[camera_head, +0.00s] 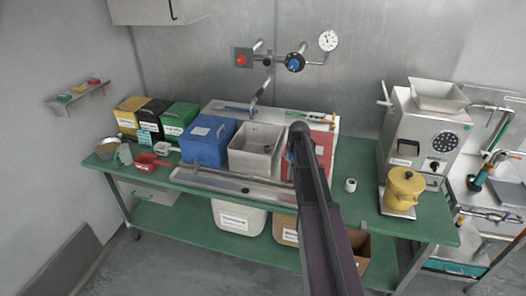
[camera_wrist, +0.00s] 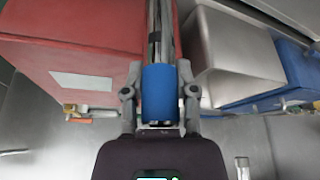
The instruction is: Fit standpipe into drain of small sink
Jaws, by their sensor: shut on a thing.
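My gripper (camera_wrist: 160,88) is shut on a blue cylindrical sleeve (camera_wrist: 160,100) in the wrist view. A shiny grey pipe (camera_wrist: 161,30), which looks like the standpipe, runs on from the sleeve to the top edge of the view. Its far end is out of view. The small sink (camera_head: 254,160) looks to be the pale, square, open basin between a blue box and a red box in the head view. A metal basin, likely the same one, stands right of the pipe in the wrist view (camera_wrist: 235,85). The drain cannot be made out. In the head view my arm hides most of the gripper.
The red box (camera_wrist: 70,75) is close left of the gripper. The blue box (camera_head: 207,145) stands beyond the basin. A faucet (camera_head: 260,92) hangs above it. On the green bench (camera_head: 345,205) are a small white cup (camera_head: 350,185), a yellow pot (camera_head: 404,188) and the grinder (camera_head: 425,135).

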